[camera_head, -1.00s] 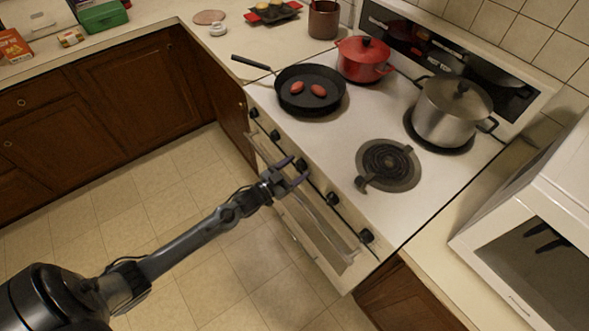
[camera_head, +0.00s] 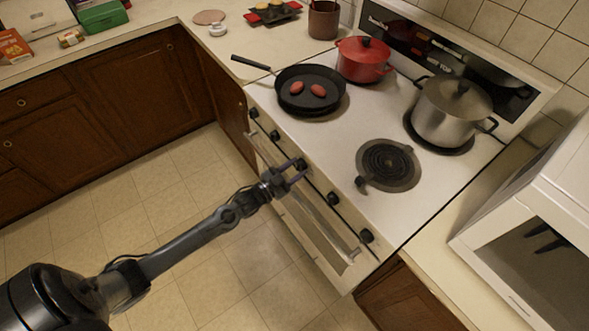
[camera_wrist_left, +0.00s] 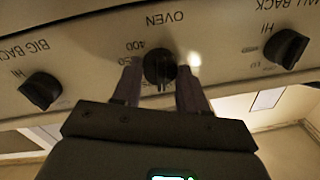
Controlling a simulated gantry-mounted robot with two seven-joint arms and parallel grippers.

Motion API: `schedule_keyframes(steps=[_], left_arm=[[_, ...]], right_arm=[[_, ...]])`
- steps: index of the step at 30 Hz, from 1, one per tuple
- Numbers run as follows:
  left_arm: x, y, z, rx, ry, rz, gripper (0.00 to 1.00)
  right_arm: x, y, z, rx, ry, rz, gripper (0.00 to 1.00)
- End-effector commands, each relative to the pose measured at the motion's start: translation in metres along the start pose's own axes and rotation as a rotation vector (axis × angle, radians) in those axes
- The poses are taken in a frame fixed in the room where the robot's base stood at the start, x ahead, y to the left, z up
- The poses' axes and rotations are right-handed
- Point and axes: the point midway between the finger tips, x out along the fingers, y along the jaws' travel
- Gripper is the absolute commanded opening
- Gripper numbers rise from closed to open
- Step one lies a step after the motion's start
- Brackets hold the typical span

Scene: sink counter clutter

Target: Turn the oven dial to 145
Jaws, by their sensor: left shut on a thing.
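The oven dial (camera_wrist_left: 159,66) is a dark round knob on the stove's pale front panel. In the left wrist view the upside-down labels "OVEN" and "400" show beside it. My left gripper (camera_wrist_left: 156,84) has one finger on each side of the dial and is shut on it. In the head view my left gripper (camera_head: 298,171) is at the middle of the stove front, and the dial is mostly hidden by the fingers. The dial's exact setting cannot be read. My right gripper is not in view.
Neighbouring knobs (camera_wrist_left: 42,90) and (camera_wrist_left: 284,48) flank the dial. The oven door handle (camera_head: 320,222) runs just below the panel. A black pan (camera_head: 310,103), red pot (camera_head: 364,72) and steel pot (camera_head: 447,125) stand on the stove. The floor in front is clear.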

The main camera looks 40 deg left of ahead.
Motion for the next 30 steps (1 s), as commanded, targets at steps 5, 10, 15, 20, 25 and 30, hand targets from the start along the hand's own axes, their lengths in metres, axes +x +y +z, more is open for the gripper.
schedule_keyframes(steps=[5,10,15,20,25,30], left_arm=[[0.0001,-0.0003,0.0003,0.145,0.012,-0.001,0.12],[0.0003,-0.0001,0.0006,0.306,0.024,-0.004,0.12],[0.0001,-0.0001,0.0013,0.468,0.037,-0.006,0.12],[0.0000,-0.0005,0.0019,0.620,0.048,-0.008,0.12],[0.0003,-0.0006,0.0016,0.781,0.062,-0.012,0.12],[0.0003,-0.0006,0.0022,0.942,0.074,-0.014,0.12]], right_arm=[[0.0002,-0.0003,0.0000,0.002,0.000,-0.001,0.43],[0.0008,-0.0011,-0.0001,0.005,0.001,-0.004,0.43],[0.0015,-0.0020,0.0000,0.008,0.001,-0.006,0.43],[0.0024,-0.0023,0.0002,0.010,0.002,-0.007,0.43],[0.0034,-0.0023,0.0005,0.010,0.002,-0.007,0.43],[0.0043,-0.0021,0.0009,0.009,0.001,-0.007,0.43]])
